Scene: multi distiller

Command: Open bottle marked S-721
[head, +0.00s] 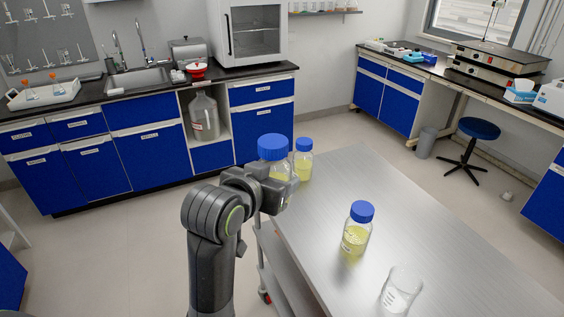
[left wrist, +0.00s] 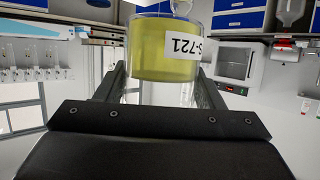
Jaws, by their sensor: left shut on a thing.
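The bottle marked S-721 (left wrist: 160,50) holds yellow liquid, and its white label shows upside down in the left wrist view. My left gripper (head: 281,188) is shut on this bottle. In the head view the bottle's blue cap (head: 272,147) is on, and the bottle looks upright at the far left end of the steel cart. The gripper and arm hide much of its body and its base, so I cannot tell whether it touches the cart. My right gripper is not in view.
On the steel cart top (head: 440,255) stand a second blue-capped bottle (head: 302,164) close behind the held one, a third (head: 356,236) nearer the middle, and an empty glass beaker (head: 400,290) at the front. The cart's far right part is clear.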

